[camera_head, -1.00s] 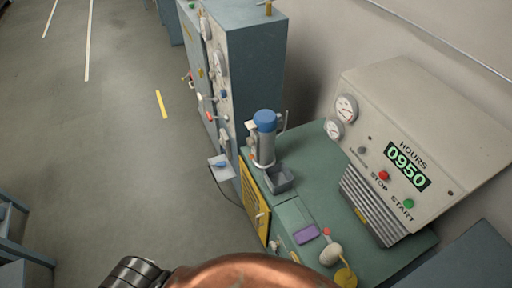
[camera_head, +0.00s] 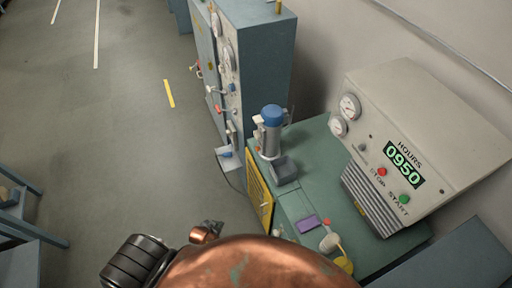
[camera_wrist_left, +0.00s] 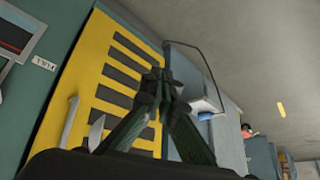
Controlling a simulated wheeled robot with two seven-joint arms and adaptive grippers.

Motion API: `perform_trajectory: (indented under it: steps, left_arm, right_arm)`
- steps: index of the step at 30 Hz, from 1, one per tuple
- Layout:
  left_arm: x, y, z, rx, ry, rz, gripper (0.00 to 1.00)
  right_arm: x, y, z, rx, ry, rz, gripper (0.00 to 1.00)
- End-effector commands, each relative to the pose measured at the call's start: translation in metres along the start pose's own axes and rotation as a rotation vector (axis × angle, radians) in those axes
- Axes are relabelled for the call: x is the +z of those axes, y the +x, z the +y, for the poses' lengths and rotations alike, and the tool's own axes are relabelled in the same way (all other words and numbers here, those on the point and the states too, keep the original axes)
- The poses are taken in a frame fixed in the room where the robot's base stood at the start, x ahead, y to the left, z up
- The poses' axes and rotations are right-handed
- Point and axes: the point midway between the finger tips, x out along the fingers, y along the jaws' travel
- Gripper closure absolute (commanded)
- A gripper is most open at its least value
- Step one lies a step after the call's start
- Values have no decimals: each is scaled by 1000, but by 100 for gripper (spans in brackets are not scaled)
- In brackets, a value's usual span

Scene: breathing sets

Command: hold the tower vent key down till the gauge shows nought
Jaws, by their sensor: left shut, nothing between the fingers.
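A grey cylinder tower with a blue cap (camera_head: 272,115) stands on the green bench, with small pale fittings on its left side. I cannot tell which part is the vent key. A small blue key (camera_head: 226,154) sits on a grey ledge left of the tower; a blue key on a pale ledge also shows in the left wrist view (camera_wrist_left: 206,116). Two round dials (camera_head: 349,107) are on the console, too small to read. My left gripper (camera_wrist_left: 160,76) is shut and empty before the yellow slotted panel, apart from the blue key. My right gripper is out of view.
The grey console (camera_head: 420,125) shows HOURS 0950 with red and green buttons. A tall blue-grey cabinet (camera_head: 265,65) with gauges and levers stands behind the tower. A purple block (camera_head: 307,222) lies on the bench.

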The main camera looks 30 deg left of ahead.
Motion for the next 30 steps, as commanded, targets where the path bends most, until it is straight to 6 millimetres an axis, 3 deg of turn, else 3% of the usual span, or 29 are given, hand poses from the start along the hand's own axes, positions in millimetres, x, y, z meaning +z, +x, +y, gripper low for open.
perform_trajectory:
  steps: [1, 6, 12, 15, 18, 21, 30]
  left_arm:
    - [-38, -12, -10, -6, 6, 49, 100]
    - [-143, -44, -36, -19, 28, 193, 100]
    - [-255, -98, -60, -32, 66, 354, 100]
    - [-298, -123, -68, -38, 84, 421, 100]
    - [-328, -144, -74, -43, 101, 469, 100]
    - [-347, -157, -77, -45, 111, 499, 100]
    - [-356, -163, -78, -46, 118, 516, 100]
  right_arm:
    - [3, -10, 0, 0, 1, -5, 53]
    - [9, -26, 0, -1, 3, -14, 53]
    - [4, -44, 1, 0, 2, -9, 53]
    - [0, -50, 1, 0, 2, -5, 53]
    - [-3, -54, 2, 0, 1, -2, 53]
    - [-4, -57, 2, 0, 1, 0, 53]
    - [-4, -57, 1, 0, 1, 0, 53]
